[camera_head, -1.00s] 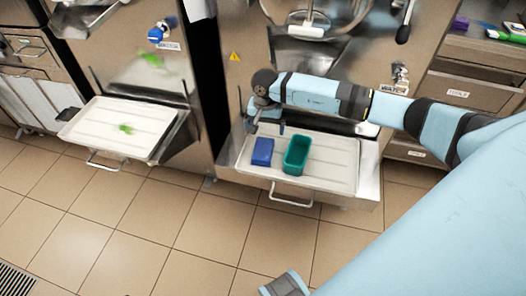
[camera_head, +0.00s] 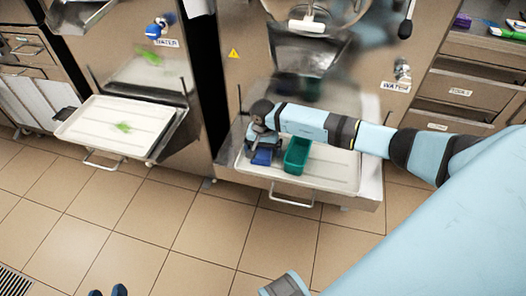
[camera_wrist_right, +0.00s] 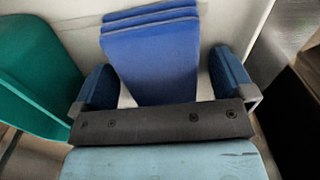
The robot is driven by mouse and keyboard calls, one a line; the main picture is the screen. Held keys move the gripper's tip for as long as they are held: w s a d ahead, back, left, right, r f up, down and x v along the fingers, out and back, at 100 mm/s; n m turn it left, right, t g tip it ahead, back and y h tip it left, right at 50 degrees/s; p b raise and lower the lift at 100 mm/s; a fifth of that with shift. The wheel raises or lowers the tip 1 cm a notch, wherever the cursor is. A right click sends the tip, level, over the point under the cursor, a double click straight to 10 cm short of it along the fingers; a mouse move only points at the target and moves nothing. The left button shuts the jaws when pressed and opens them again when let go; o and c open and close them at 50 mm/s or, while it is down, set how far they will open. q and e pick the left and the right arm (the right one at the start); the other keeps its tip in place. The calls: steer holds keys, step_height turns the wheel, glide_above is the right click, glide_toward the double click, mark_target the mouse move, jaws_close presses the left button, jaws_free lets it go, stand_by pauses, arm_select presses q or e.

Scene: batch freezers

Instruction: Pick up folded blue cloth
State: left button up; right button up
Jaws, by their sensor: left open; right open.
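The folded blue cloth (camera_head: 261,157) lies on the white tray (camera_head: 335,170) of the middle machine, left of a green container (camera_head: 297,155). In the right wrist view the cloth (camera_wrist_right: 155,55) shows several stacked layers. My right gripper (camera_head: 260,143) is right over the cloth and hides part of it. In the wrist view its open blue fingers (camera_wrist_right: 163,82) are on either side of the cloth, with narrow gaps. My left gripper (camera_head: 108,291) shows only its two blue fingertips at the bottom edge, open and apart, over the floor.
The green container (camera_wrist_right: 35,75) stands close to the left finger in the wrist view. Drawers (camera_head: 460,95) stand at right. The tiled floor in front is clear.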

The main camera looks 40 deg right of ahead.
mark_target(262, 148)
arm_select(q)
steer(key=shift+s+a+f, duration=0.15)
steer(key=shift+f, duration=0.2)
arm_select(e)
steer(key=c, duration=1)
steer(key=shift+o, duration=0.2)
steer(key=shift+r, duration=0.2)
steer(key=shift+r, duration=0.35)
step_height(262, 148, up, 8)
steer(key=shift+f+p, duration=0.1)
steer(key=shift+p, duration=0.85)
steer(key=shift+r, duration=0.6)
arm_select(q)
steer(key=shift+s+a+f+g+y, duration=0.3)
steer(key=shift+f+g, duration=0.1)
steer(key=shift+f, duration=0.15)
steer(key=shift+s+a+f+g+y, duration=0.2)
steer(key=shift+s+a+f+g, duration=0.15)
steer(key=shift+f, duration=0.2)
steer(key=shift+w, duration=0.1)
arm_select(e)
steer(key=shift+o, duration=0.7)
arm_select(q)
steer(key=shift+r, duration=0.1)
arm_select(e)
steer(key=shift+a+r, duration=0.1)
steer(key=shift+c, duration=0.3)
